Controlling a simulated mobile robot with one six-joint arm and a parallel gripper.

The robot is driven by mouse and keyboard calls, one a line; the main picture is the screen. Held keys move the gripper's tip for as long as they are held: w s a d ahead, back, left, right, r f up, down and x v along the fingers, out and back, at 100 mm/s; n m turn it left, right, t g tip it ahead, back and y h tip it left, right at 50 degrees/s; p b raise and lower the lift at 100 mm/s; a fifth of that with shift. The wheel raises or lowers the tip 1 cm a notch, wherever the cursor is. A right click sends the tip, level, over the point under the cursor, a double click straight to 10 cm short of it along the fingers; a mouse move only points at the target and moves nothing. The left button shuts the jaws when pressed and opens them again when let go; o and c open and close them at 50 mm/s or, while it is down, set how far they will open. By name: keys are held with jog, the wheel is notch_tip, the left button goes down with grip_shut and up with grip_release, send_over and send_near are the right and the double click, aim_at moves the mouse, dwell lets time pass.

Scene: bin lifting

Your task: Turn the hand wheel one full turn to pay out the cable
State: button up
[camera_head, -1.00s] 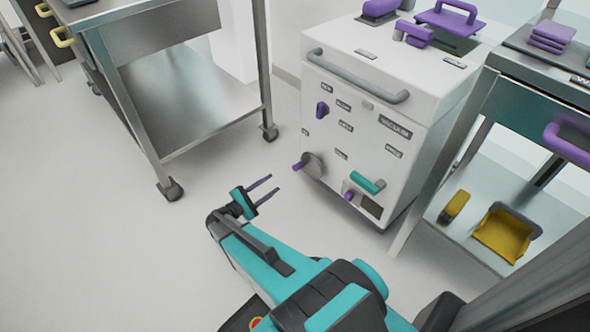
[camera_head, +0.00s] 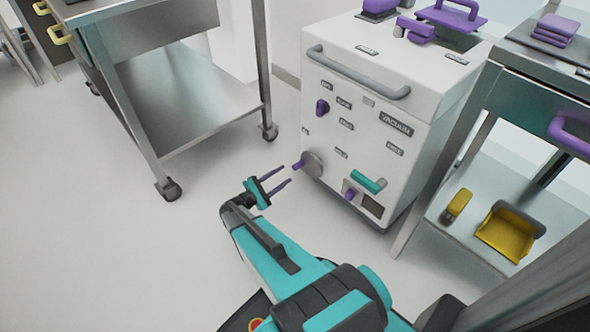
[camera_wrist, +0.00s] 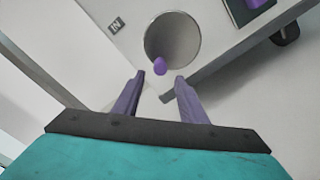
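The hand wheel (camera_head: 313,164) is a grey disc low on the front of a white machine, with a purple knob (camera_head: 299,165) sticking out from it. In the wrist view the wheel (camera_wrist: 183,42) is ahead of my fingers, and its knob (camera_wrist: 160,66) shows at its lower left part. My gripper (camera_head: 284,177) has two purple fingers, spread apart and empty, pointing at the wheel. In the wrist view my gripper (camera_wrist: 160,76) has the knob a little beyond its fingertips, roughly between them. The fingers look apart from the knob. No cable is seen.
The white machine (camera_head: 345,85) also carries a purple knob (camera_head: 322,107), a teal handle (camera_head: 368,184) and a grey bar (camera_head: 358,75). A steel cart (camera_head: 200,105) stands at left and another bench (camera_head: 470,190) at right. The floor between is clear.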

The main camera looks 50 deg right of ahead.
aim_at(293, 168)
jog(key=shift+s+d+b, duration=0.15)
jog(key=shift+d+b, duration=0.35)
jog(key=shift+d, duration=1.35)
jog(key=shift+s+d+b, duration=0.1)
jog(key=shift+d+b, duration=0.4)
jog(key=shift+d, duration=1.3)
grip_shut()
jog(key=shift+d, duration=0.15)
